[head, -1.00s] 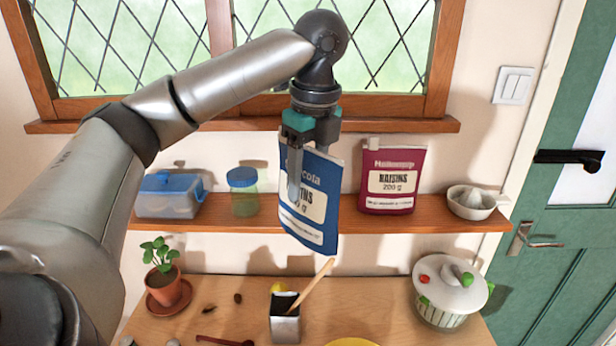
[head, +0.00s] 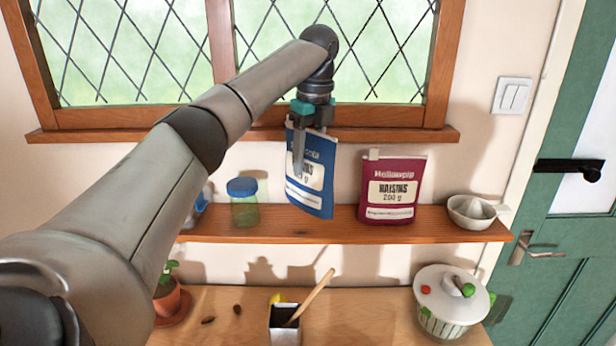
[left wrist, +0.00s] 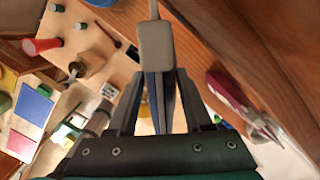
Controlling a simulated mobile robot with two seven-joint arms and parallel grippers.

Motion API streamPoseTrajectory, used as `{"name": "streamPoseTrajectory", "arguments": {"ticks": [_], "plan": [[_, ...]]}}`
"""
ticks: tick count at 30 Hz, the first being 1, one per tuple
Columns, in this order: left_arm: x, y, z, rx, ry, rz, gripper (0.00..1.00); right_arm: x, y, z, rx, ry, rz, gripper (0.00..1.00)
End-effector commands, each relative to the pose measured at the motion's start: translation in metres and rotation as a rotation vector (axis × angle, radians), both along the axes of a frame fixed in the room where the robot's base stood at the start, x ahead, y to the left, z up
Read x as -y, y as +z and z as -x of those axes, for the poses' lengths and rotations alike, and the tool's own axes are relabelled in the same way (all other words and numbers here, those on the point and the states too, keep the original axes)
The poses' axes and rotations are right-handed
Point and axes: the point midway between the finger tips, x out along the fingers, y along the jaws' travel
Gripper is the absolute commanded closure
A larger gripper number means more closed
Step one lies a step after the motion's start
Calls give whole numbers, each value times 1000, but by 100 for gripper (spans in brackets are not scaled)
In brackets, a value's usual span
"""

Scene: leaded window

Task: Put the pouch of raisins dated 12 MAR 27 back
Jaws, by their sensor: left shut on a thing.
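A blue pouch labelled raisins (head: 318,196) hangs slightly tilted from my left gripper (head: 300,160), which is shut on its top edge. The pouch is in front of or over the wall shelf (head: 250,230); I cannot tell whether its bottom touches the board. In the left wrist view the dark blue pouch (left wrist: 152,105) shows edge-on between the fingers. A maroon raisins pouch (head: 392,190) with a pale clip stands on the shelf to the right, apart from the blue one. No date is readable on either. My right gripper is not in view.
A blue-lidded jar (head: 244,205) stands left of the blue pouch, and a white juicer (head: 472,211) at the shelf's right. Below, the table holds a container with a wooden spoon (head: 285,325), a potted plant (head: 168,297) and a lidded white pot (head: 452,305).

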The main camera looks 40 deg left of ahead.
Motion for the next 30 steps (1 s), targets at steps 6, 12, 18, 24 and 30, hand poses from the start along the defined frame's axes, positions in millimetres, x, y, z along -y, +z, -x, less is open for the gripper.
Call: {"name": "streamPoseTrajectory", "arguments": {"ticks": [6,12,18,24,30], "plan": [[-12,5,-17,12,4,-1,100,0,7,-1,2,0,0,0],[-20,5,-27,15,5,-2,100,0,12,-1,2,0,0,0],[-25,1,-30,-2,-1,0,100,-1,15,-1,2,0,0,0],[-26,-27,-30,-2,-1,-3,100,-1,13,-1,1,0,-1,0],[-27,-48,-29,-5,-1,-3,100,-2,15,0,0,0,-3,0]]}}
